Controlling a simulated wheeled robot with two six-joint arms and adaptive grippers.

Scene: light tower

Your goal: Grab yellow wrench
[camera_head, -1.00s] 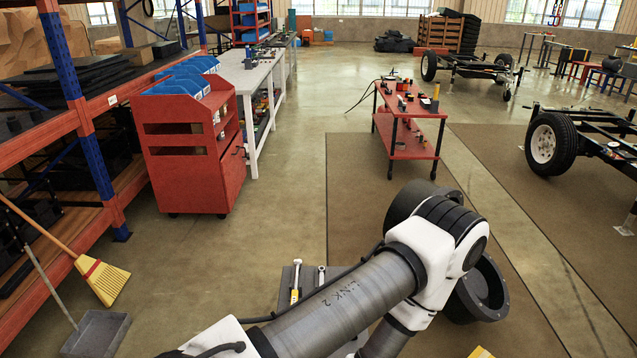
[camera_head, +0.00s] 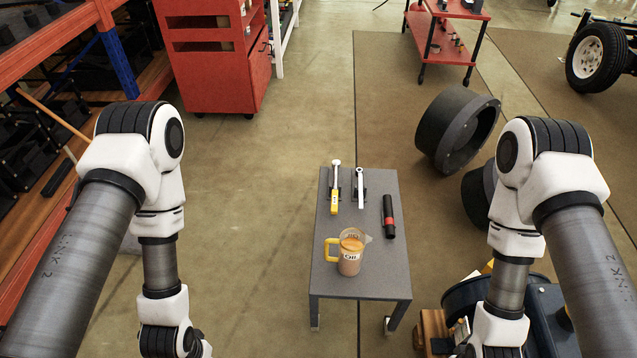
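A small grey table (camera_head: 375,284) stands in the middle of the camera_head view. A black flashlight-like tool with a red band (camera_head: 389,216) lies at the right. A jug labelled OIL with a yellow handle (camera_head: 350,254) stands near the front. My two arms come down on either side of the table, apart from it. Both grippers are below the picture's edge.
Large black round parts (camera_head: 456,130) lie on the brown mat behind and right of the table. A red cabinet (camera_head: 212,62) and a red cart (camera_head: 446,30) stand farther back. Orange shelving (camera_head: 40,60) is at the left. Concrete floor (camera_head: 250,200) is clear left of the table.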

